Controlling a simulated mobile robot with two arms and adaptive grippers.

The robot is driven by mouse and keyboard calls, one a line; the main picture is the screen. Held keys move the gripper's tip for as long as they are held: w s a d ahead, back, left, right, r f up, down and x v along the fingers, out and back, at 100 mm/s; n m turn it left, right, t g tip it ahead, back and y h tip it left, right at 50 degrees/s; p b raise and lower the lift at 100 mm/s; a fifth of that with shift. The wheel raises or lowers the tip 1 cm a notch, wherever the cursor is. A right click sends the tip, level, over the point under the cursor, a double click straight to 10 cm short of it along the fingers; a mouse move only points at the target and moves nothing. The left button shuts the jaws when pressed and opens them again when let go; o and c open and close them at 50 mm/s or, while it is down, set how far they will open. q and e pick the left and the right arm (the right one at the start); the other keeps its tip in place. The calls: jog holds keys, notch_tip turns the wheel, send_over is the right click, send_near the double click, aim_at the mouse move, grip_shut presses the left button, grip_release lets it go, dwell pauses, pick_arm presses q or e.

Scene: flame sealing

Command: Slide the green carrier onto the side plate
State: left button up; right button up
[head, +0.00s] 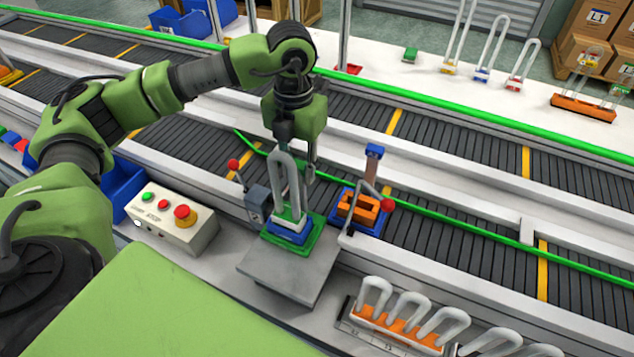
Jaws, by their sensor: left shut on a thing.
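The green carrier (309,246) is near the middle of the head view, at the far edge of the grey side plate (285,277). Its front part overlaps the plate in the picture; how far it rests on it is unclear. A blue and white base with an upright pale U-shaped tube (277,180) stands on the carrier. My left gripper (300,160) comes down from above and behind, shut at the tube's upper part. The tube partly hides the fingers, so the exact contact is unclear. My right gripper is not in view.
A blue fixture with an orange block (358,207) and red-knobbed levers (387,204) stand close beside the carrier. A button box (172,217) is to the left. An orange rack of tubes (392,326) is at lower right. Roller conveyors run behind. The plate's front is clear.

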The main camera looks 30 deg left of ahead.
pick_arm(q)
jog(key=shift+s+d+f+b, duration=0.15)
jog(key=shift+s+b, duration=0.15)
jog(key=shift+s, duration=1.55)
jog(key=shift+s+d+r+b, duration=0.1)
jog(key=shift+s+b, duration=0.15)
jog(key=shift+s, duration=1.55)
jog(key=o, duration=1.1)
jog(key=shift+o, duration=0.2)
jog(key=shift+w, duration=0.15)
notch_tip(320, 180, up, 12)
jog(key=p, duration=0.7)
jog(key=shift+p, duration=0.4)
